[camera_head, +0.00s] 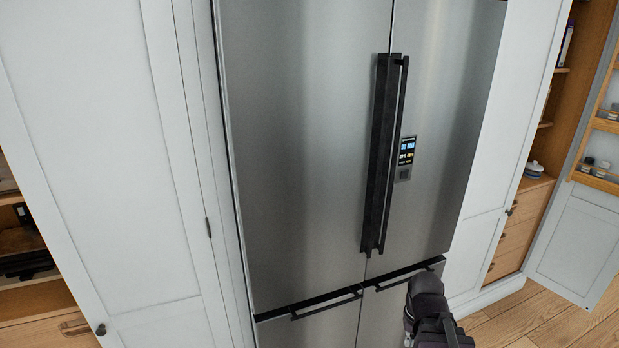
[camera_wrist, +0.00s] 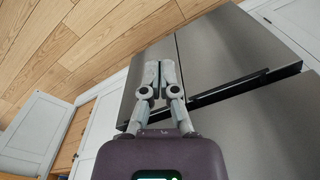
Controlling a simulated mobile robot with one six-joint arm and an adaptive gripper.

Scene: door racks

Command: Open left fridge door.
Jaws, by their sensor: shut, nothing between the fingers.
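The left fridge door (camera_head: 290,130) is a tall brushed-steel panel and looks closed, flush with the right fridge door (camera_head: 450,130). Its long dark vertical handle (camera_head: 379,155) runs along its right edge, close beside the right door's handle (camera_head: 399,130). My arm (camera_head: 430,305) is at the bottom right of the head view, below the upper doors; my fingers do not show there. In the wrist view my gripper (camera_wrist: 160,68) is shut and empty, its fingertips in front of steel fridge panels. I cannot tell from that view whether it touches them.
Lower drawers have horizontal dark handles (camera_head: 325,303), and one such handle shows in the wrist view (camera_wrist: 230,86). A small lit display (camera_head: 407,150) is on the right door. White cabinets flank the fridge. An open cabinet door (camera_head: 575,250) stands at the right over wooden floor (camera_head: 540,318).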

